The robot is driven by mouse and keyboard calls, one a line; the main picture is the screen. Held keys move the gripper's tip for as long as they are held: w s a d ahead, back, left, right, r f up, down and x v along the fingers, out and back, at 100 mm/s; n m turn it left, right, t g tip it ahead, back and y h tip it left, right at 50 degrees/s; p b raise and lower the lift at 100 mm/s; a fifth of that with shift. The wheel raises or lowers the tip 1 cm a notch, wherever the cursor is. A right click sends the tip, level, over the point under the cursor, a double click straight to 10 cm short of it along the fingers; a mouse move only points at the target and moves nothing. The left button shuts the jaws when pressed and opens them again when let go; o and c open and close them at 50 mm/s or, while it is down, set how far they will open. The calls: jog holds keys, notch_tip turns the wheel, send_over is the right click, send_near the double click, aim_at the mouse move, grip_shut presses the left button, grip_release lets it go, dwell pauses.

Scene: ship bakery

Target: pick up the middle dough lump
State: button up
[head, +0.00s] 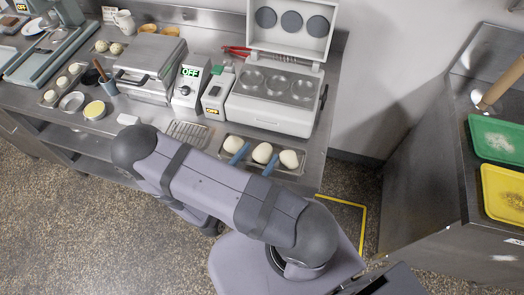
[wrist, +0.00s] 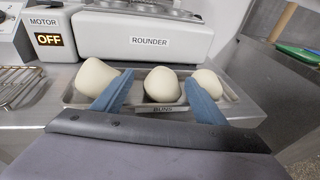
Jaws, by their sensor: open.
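Three pale dough lumps sit in a row in a shallow metal tray (wrist: 236,97) at the counter's front edge. The middle dough lump (head: 262,152) is rounded; it also shows in the wrist view (wrist: 162,86). The left lump (wrist: 96,76) and right lump (wrist: 208,82) stand on either side, apart from it. My gripper (wrist: 159,79) is open, with its blue fingers pointing into the gaps on both sides of the middle lump. I cannot tell whether either finger touches a lump. The front of the tray is partly hidden by my gripper.
A machine labelled ROUNDER (wrist: 148,38) stands close behind the tray, its lid (head: 292,22) raised. A MOTOR box reading OFF (wrist: 50,35) and a wire rack (head: 187,132) are to the left. The floor lies beyond the counter's right end.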

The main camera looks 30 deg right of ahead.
aim_at(258, 156)
jog(key=c, duration=1.1)
jog(key=shift+r, duration=0.2)
jog(key=shift+c, duration=0.2)
jog(key=shift+r+b, duration=0.45)
jog(key=shift+r, duration=4.4)
